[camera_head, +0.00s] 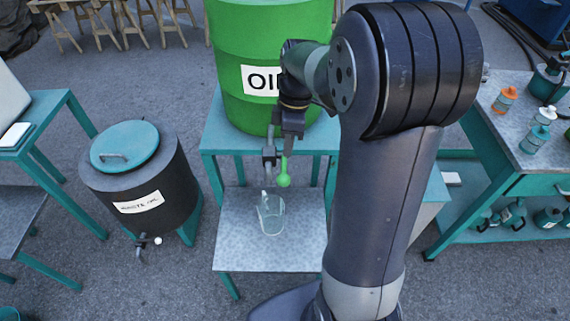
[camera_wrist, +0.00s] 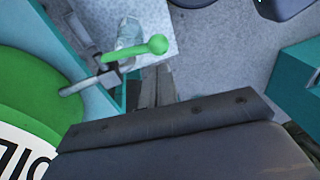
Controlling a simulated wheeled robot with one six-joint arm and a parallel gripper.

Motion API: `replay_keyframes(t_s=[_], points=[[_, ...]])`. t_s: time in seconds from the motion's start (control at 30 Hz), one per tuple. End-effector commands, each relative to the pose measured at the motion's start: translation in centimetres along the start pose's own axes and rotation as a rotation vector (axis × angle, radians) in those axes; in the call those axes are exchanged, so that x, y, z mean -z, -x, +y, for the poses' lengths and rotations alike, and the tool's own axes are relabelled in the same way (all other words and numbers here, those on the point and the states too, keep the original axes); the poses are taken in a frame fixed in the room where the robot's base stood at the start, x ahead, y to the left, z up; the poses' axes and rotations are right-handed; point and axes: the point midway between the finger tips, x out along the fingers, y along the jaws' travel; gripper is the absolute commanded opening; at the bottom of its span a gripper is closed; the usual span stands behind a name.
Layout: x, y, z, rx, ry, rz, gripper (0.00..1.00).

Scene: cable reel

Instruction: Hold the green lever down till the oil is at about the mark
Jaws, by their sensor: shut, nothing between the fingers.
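The green oil drum (camera_head: 225,70) stands on a teal stand, its label partly hidden by my arm. A metal tap (camera_head: 269,155) juts from its lower front. The green lever (camera_head: 284,180) with a ball end hangs beside the tap, and shows in the wrist view (camera_wrist: 158,45). A clear jug (camera_head: 271,214) stands below on the grey low table; it also shows in the wrist view (camera_wrist: 129,34). I see no oil or mark in it. My gripper (camera_head: 288,148) is shut and empty, close above the lever; contact cannot be told. Its fingers (camera_wrist: 157,75) point toward the lever.
A dark waste-oil bin (camera_head: 165,198) with a teal lid stands on the left. A workbench (camera_head: 505,125) with several small bottles is on the right. The low table (camera_head: 240,255) is bare around the jug. Wooden trestles (camera_head: 115,20) stand at the back.

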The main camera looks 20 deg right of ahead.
Motion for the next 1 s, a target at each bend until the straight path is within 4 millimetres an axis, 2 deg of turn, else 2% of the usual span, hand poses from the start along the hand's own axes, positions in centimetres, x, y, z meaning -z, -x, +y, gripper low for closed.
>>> replay_keyframes(t_s=[0.1,0.2,0.4,1.0], points=[[0.0,-2.5,-0.1,0.005,0.000,-0.001,0.00],[0.0,-4.2,-0.1,0.004,0.000,-0.001,0.00],[0.0,-6.2,0.0,0.002,0.001,0.000,0.00],[0.0,-7.1,-0.1,-0.015,0.002,0.000,0.00]])
